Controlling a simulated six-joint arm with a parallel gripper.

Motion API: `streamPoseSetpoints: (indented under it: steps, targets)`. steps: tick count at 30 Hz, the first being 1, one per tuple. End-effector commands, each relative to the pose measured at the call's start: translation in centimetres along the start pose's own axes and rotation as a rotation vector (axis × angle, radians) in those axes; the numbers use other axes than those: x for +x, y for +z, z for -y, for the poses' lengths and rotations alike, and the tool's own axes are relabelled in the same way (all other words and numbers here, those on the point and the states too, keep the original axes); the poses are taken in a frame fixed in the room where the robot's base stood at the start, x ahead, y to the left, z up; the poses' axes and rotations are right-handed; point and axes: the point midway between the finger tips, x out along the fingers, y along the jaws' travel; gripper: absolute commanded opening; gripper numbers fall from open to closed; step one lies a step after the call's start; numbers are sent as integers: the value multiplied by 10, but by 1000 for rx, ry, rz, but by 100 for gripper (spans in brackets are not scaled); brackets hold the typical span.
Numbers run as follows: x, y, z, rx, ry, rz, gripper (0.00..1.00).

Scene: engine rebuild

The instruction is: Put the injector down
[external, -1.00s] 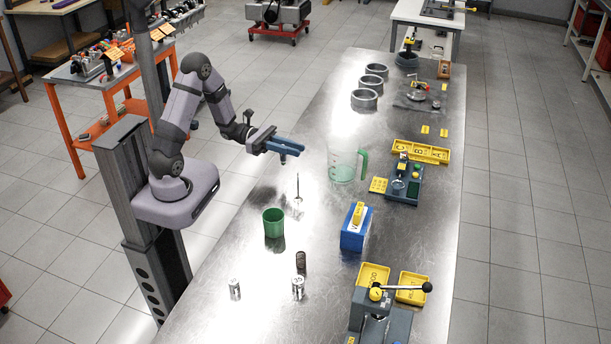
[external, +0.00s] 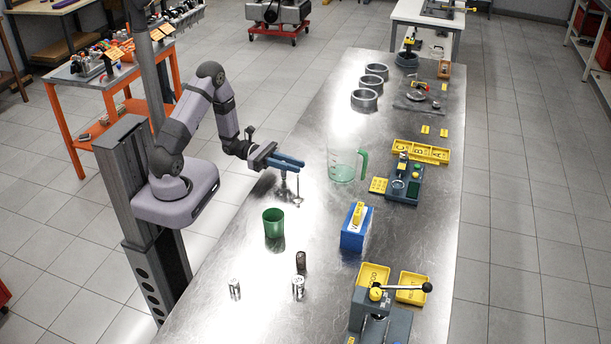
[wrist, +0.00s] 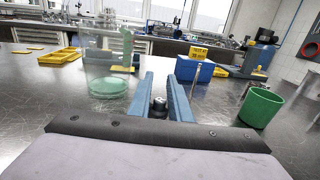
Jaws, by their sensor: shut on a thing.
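My gripper (external: 290,161) is low over the left edge of the steel bench and points right. It is shut on the injector, a small metallic piece whose lower part (external: 283,183) hangs below the fingers. In the wrist view the injector's dark round top (wrist: 158,103) shows between the two blue fingers (wrist: 161,90). The lower end is close to the bench top; I cannot tell whether it touches.
A thin upright rod (external: 298,190) stands just right of the held injector. A green cup (external: 273,223), a clear jug (external: 343,165) with a green handle and a blue box (external: 355,229) stand nearby. Small metal cylinders (external: 298,287) stand toward the front.

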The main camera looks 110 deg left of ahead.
Motion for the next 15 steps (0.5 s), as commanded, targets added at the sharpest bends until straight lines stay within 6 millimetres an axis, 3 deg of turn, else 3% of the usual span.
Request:
streamPoseSetpoints:
  steps: [11, 12, 14, 15]
  targets:
    - [0, -4, 0, 0, 0, 1, 0]
    - [0, -4, 0, 0, 0, 0, 22]
    - [0, -3, 0, 0, 0, 0, 36]
    - [0, -3, 0, 0, 0, 0, 36]
